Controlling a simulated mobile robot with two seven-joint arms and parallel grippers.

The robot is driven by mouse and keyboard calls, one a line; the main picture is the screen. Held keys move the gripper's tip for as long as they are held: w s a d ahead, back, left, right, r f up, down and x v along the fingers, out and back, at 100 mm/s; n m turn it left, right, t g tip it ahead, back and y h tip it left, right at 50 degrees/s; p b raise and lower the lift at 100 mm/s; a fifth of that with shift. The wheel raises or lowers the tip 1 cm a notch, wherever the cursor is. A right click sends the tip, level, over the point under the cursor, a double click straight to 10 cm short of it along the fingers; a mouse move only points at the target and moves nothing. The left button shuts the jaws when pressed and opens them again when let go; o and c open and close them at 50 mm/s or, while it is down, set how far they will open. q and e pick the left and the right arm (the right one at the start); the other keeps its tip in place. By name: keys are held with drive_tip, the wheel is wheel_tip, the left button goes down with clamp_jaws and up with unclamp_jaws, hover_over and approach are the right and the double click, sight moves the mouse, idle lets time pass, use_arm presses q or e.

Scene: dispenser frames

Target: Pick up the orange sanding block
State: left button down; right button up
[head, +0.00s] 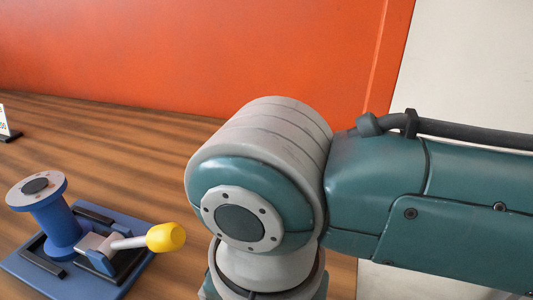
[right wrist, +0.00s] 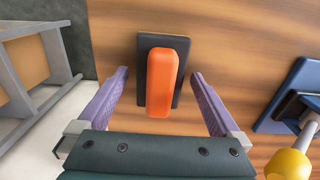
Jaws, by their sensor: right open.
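The orange sanding block (right wrist: 161,84) shows in the right wrist view, lying on a dark rectangular pad (right wrist: 181,58) on the wooden surface. My right gripper (right wrist: 159,82) is open, with one purple finger on each side of the block. Gaps show between the fingers and the block, so they do not touch it. In the head view the block and the right gripper are hidden behind my own arm. My left gripper is in neither view.
A blue fixture (head: 75,285) with a blue spool (head: 57,225) and a yellow-knobbed lever (head: 165,237) stands on the wooden table (head: 125,150), right of the block in the right wrist view. A grey frame (right wrist: 40,75) stands at left there. An orange panel (head: 200,50) rises behind.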

drive_tip(key=c, duration=1.4)
drive_tip(key=shift+r, duration=0.1)
drive_tip(key=shift+r, duration=0.25)
wheel_tip(320, 180, up, 19)
drive_tip(key=p, duration=0.6)
drive_tip(key=shift+r, duration=0.2)
